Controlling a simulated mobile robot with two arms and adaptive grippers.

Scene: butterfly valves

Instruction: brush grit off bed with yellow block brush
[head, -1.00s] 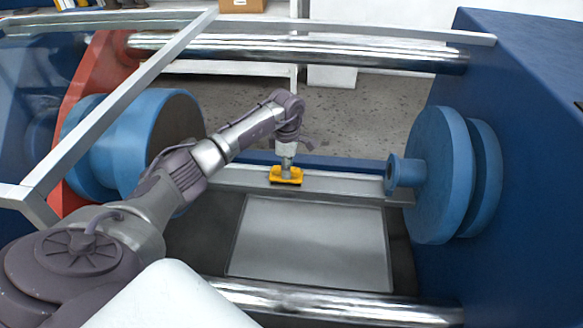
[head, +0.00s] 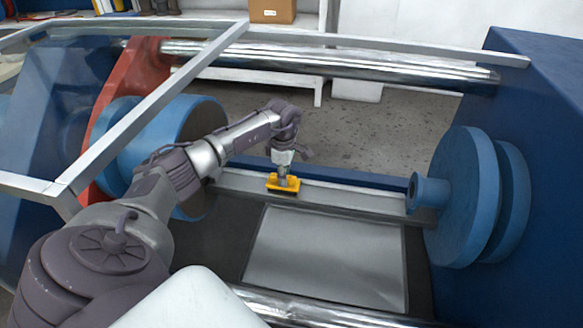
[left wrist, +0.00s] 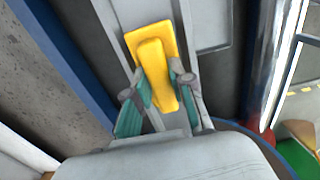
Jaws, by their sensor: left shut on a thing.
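The yellow block brush (head: 284,184) is held in my left gripper (head: 287,173) near the back rail of the machine bed. In the left wrist view the left gripper (left wrist: 158,100) is shut on the handle of the brush (left wrist: 152,50). The bed (head: 330,258) is a flat grey plate lying in front of and to the right of the brush. I cannot make out any grit on it at this size. The brush is close to the grey ledge (head: 350,199) behind the bed; I cannot tell whether it touches. My right gripper is not in view.
A blue round platen with a stub (head: 465,195) stands right of the bed, and a blue cylinder (head: 170,145) left. Chrome bars run along the back (head: 350,67) and front (head: 310,308).

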